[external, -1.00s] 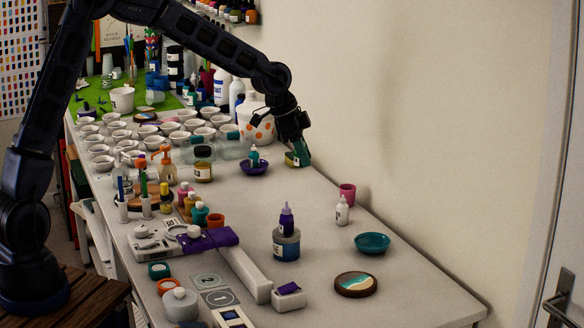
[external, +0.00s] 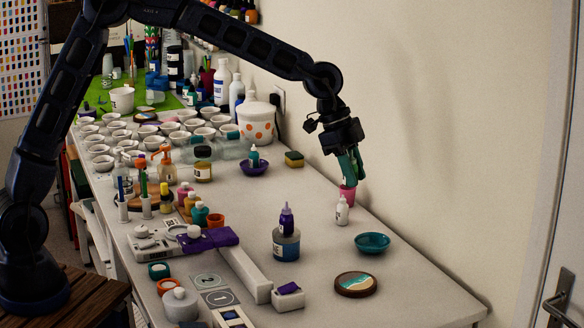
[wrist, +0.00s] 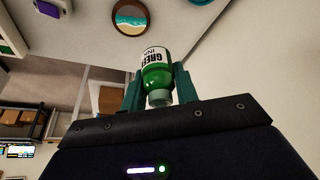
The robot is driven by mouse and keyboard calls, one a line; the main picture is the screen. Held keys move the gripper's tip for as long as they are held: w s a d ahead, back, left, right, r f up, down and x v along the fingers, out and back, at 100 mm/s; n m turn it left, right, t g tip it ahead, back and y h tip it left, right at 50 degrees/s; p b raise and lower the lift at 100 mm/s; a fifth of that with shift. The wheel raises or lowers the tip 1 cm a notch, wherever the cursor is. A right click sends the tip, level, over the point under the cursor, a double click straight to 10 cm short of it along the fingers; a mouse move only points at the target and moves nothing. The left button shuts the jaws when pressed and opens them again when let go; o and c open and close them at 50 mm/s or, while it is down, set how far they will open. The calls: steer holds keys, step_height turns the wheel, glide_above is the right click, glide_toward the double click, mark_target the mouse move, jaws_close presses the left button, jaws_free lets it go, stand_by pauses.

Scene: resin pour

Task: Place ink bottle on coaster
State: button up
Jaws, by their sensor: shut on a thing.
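A green ink bottle with a white label (wrist: 156,68) is held between the teal fingers of my gripper (wrist: 160,88) in the wrist view. Its cap end points toward the wrist camera. The round coaster (external: 356,284), wood-rimmed with a teal and sand wave pattern, lies empty near the table's front right. It also shows in the wrist view (wrist: 130,14).
The table right of the coaster is clear.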

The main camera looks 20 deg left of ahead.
steer(key=m, duration=0.2)
glide_above(364, 285)
steer(key=w+a, duration=0.1)
steer(key=a, duration=0.1)
steer(key=shift+g, duration=0.4)
steer(key=f, duration=1.9)
steer(key=shift+s+d+f, duration=0.2)
steer(key=shift+d+f, duration=0.05)
steer(key=shift+f, duration=0.15)
steer(key=o, duration=1)
steer(key=v, duration=1.2)
steer(key=shift+w+r, duration=0.1)
steer(key=shift+r, duration=0.15)
